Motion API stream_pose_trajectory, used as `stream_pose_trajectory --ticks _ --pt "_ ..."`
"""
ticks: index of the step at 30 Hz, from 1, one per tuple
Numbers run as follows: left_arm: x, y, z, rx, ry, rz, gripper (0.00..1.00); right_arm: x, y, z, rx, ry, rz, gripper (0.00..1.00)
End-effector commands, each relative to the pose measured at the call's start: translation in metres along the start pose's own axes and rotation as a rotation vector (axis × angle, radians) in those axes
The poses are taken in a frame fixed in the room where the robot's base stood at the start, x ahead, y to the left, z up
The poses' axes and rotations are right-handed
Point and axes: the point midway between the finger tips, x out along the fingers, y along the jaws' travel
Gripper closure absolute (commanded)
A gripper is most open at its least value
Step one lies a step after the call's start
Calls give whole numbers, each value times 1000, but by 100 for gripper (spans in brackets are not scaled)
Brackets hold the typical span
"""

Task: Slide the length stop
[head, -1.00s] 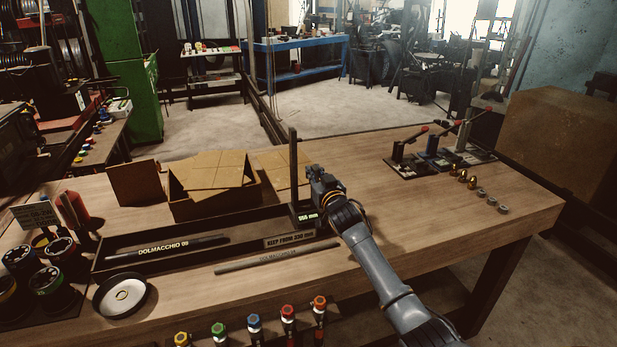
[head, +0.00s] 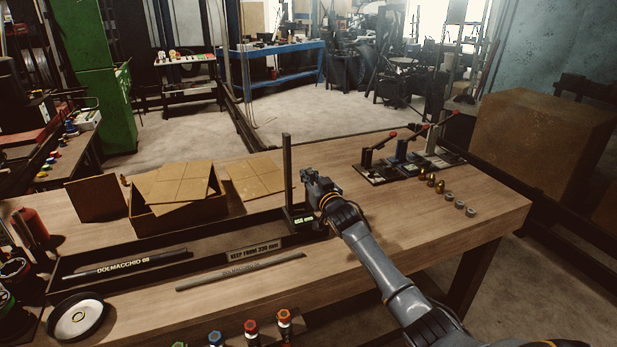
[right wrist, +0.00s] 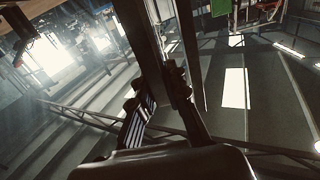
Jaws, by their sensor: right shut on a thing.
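The length stop (head: 287,170) is a dark upright post on a small block with a lit, hard-to-read mm display (head: 303,219). It stands at the right end of a long black trough (head: 120,262). My right gripper (head: 308,178) is at the post's right side, shut on the stop. In the right wrist view the dark post (right wrist: 148,45) runs between the fingers of the right gripper (right wrist: 158,95). A black hose marked DOLMACCHIO (head: 130,262) lies in the trough, its end left of the stop. My left gripper is not in view.
A "KEEP FROM 330 mm" plate (head: 255,251) is left of the stop. A grey hose (head: 240,271) lies in front. An open cardboard box (head: 180,212) stands behind the trough. Lever tools (head: 380,168) and small fittings (head: 447,197) are at right. The bench (head: 400,225) between is clear.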

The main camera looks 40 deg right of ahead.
Motion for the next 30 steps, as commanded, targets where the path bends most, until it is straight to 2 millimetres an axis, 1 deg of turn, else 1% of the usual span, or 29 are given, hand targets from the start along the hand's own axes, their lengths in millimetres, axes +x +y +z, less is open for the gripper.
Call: stream_pose_trajectory --ticks 1,2,3,4,13,17,20,23,30 --pt "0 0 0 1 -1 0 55 0 1 0 0 -1 2 80" --pt "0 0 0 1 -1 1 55 0 1 0 0 -1 2 74" --pt "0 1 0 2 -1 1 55 0 1 0 0 -1 2 66" --pt "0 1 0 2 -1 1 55 0 1 0 0 -1 2 62" --pt "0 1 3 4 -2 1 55 -1 0 0 0 0 1 62" --pt "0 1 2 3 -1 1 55 -7 0 0 0 0 0 62" --pt "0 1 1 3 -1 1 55 -19 0 2 0 -1 0 62" --pt "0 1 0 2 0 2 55 -35 0 1 -1 0 0 62" --pt "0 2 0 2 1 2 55 -81 0 2 0 -1 0 62"
